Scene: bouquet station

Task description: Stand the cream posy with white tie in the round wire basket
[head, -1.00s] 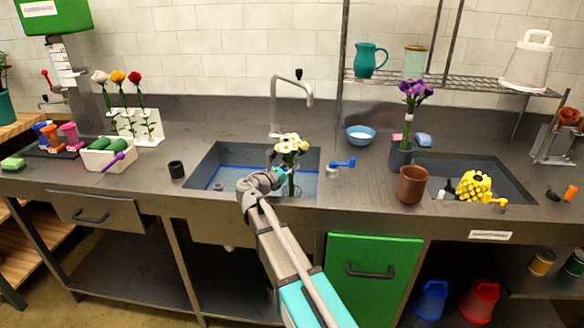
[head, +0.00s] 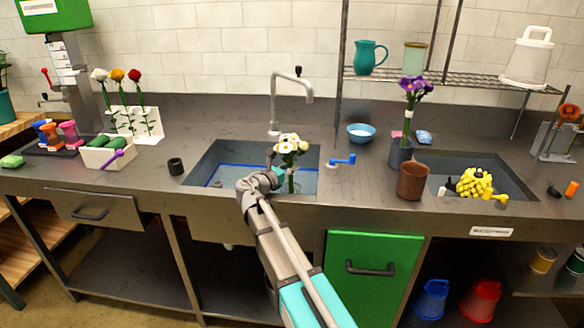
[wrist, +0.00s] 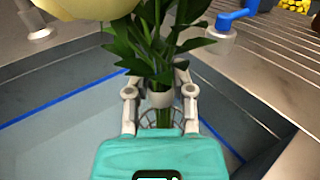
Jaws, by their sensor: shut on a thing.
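The cream posy (head: 291,146) has pale flowers, green leaves and a white tie. It is upright over the left sink in the head view. My gripper (head: 278,178) is shut on its stems. In the wrist view the fingers close at the white tie (wrist: 160,98), with leaves (wrist: 150,50) above and stems below. Curved thin wires of the round wire basket (wrist: 148,119) show just beyond the stems, low between the fingers. Most of the basket is hidden by my gripper and the posy. I cannot tell whether the stem ends are inside it or touching it.
The left sink (head: 215,165) has a blue line inside. A tall faucet (head: 308,92) stands behind it, and a blue-handled tap (head: 343,160) at its right. A dark cup (head: 175,166) is left, a brown pot (head: 412,181) right. Counter between cup and sink is clear.

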